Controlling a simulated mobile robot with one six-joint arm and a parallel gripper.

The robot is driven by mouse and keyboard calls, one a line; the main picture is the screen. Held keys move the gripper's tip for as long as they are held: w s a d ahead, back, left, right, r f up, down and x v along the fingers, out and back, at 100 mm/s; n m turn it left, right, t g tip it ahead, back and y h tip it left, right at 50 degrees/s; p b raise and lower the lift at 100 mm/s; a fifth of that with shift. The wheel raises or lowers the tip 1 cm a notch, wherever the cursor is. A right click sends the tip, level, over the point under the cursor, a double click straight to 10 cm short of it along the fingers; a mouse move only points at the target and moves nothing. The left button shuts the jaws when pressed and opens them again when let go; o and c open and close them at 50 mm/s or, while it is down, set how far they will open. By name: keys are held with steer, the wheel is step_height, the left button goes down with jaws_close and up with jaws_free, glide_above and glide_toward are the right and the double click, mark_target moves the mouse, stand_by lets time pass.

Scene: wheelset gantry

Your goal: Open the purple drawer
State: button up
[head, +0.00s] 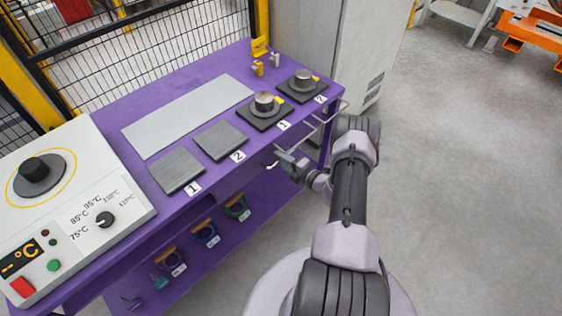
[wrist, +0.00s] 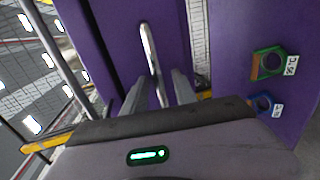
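The purple drawer front (wrist: 172,22) is ahead of my gripper in the wrist view, with a long silver bar handle (wrist: 149,45) on it. My gripper (wrist: 158,82) is open, with one finger on each side of the handle's near end. I cannot tell whether the fingers touch the handle. In the head view, my gripper (head: 287,156) is at the front of the purple bench, below the pads at its right end. My arm and gripper hide much of the drawer there, and I cannot tell whether it is shut.
The purple bench (head: 166,94) carries numbered grey pads and metal knobbed pieces. A white control panel (head: 80,190) stands at its left end. Coloured tagged rings, one of them green (head: 238,208), hang along the lower front. The grey floor (head: 455,170) at right is clear.

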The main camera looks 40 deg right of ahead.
steer(key=shift+w, duration=0.25)
jaws_close()
stand_by(1.3)
